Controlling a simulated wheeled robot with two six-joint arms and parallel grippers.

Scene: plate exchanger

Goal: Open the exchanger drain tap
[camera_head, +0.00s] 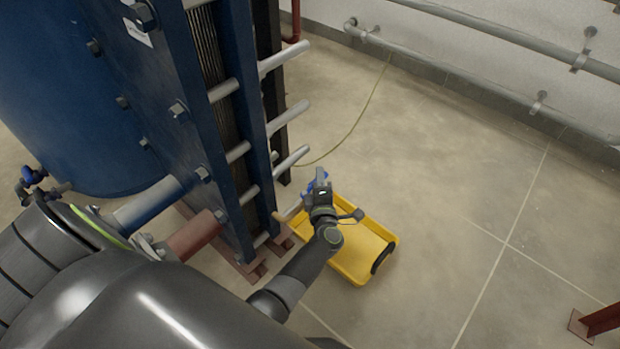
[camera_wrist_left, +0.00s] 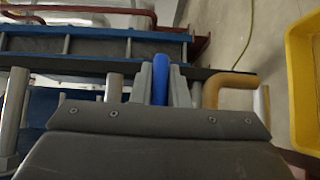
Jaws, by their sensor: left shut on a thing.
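The drain tap has a blue handle (camera_head: 313,184) low at the front corner of the plate exchanger (camera_head: 215,120). In the left wrist view the blue handle (camera_wrist_left: 160,78) stands between the two fingers of my left gripper (camera_wrist_left: 162,84), which is shut on it. A brass-coloured bent spout (camera_wrist_left: 228,82) shows just right of the fingers. In the head view my left gripper (camera_head: 321,182) is above the yellow tray's near-exchanger end, and it partly hides the tap. My right gripper is not in view.
A yellow tray (camera_head: 378,238) with a black handle lies on the floor under the tap. Pale tie rods (camera_head: 285,60) stick out from the exchanger close to my left arm. A thin hose (camera_head: 360,115) runs over the floor.

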